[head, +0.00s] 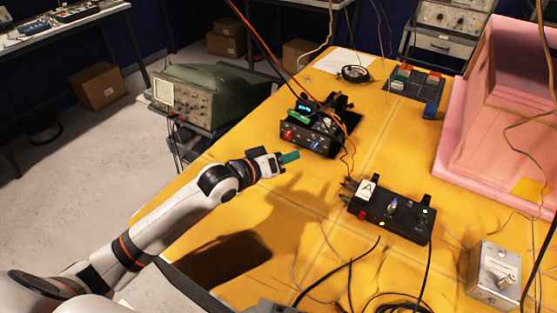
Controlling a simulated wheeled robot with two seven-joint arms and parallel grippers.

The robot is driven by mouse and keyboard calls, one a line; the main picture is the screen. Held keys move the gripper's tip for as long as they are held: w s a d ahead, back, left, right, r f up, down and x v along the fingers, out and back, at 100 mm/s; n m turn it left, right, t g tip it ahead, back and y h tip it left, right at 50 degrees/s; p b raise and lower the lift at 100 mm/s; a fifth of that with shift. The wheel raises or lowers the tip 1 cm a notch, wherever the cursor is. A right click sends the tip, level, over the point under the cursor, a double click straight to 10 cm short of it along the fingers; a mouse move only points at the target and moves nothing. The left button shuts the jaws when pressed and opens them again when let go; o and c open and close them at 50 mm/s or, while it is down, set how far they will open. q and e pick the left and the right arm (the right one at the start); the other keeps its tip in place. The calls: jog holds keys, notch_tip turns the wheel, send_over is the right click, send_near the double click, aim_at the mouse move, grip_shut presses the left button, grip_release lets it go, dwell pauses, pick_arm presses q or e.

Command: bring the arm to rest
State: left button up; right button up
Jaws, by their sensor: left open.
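My left arm (165,220) reaches in from the lower left over the yellow table. My left gripper (287,158) is at its end, above the table's left part, with a teal piece at its tip. I see nothing clearly held in it. It is left of and below the black box with knobs (312,138), with a small gap in the picture. The black box labelled A (392,212) lies to the right of the gripper, apart from it. My right gripper is not in view.
The yellow table (300,240) carries loose cables near its front. A grey metal box (494,274) stands at the lower right, and pink foam (490,120) stands at the right. A green instrument (210,95) stands beyond the table's left edge. Orange cables hang above the knobbed box.

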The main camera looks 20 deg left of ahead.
pick_arm(q)
jog(key=shift+v, duration=0.9)
